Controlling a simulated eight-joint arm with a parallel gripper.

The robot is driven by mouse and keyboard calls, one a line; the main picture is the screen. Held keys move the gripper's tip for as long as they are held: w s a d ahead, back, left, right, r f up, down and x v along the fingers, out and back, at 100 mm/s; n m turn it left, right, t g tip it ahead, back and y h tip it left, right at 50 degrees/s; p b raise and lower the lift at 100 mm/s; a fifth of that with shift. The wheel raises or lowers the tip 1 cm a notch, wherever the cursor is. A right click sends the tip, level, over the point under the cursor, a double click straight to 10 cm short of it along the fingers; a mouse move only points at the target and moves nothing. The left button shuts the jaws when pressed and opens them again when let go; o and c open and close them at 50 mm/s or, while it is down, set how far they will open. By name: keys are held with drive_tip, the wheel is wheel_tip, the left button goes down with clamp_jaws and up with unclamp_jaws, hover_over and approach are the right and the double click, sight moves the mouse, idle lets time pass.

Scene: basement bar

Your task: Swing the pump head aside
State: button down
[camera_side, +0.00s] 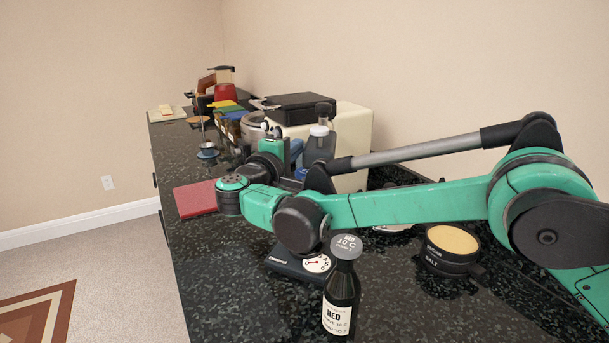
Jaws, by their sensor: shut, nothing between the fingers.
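A dark grey bottle with a pump-like top (320,143) stands in the middle of the counter, in front of the cream appliance. My arm crosses in front of it, and its lower part is hidden. My gripper (297,153) is just left of the bottle, partly hidden behind my own wrist. It is shut with nothing in it. I cannot tell whether it touches the bottle.
A dark bottle labelled RED (341,300) stands at the front beside a small scale (285,264). A black SALT tub (450,262) is to the right. A cream appliance (355,130) stands behind. A red mat (195,198) lies left. The front left counter is clear.

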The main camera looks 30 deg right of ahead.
sight(333, 155)
drive_tip(key=shift+s+d+t, duration=0.1)
drive_tip(key=shift+s+t, duration=0.1)
drive_tip(key=shift+t, duration=0.1)
drive_tip(key=s+n+t+y, duration=0.1)
drive_tip(key=d+n+t+y, duration=0.1)
drive_tip(key=y, duration=0.1)
drive_tip(key=s+d+n+t+y, duration=0.1)
drive_tip(key=n, duration=0.1)
drive_tip(key=shift+s+t+y, duration=0.35)
drive_tip(key=shift+t+y, duration=0.05)
drive_tip(key=n+y, duration=0.1)
drive_tip(key=s+d+n+t+y, duration=0.1)
drive_tip(key=y, duration=0.1)
drive_tip(key=d+n+t+y, duration=0.1)
drive_tip(key=shift+s+d+y, duration=0.1)
drive_tip(key=shift+s+y, duration=0.2)
drive_tip(key=shift+s, duration=0.1)
drive_tip(key=shift+s+d, duration=0.15)
drive_tip(key=shift+d, duration=0.75)
drive_tip(key=shift+s+d, duration=0.2)
drive_tip(key=shift+d, duration=0.75)
drive_tip(key=shift+s+d, duration=0.15)
drive_tip(key=shift+d, duration=0.75)
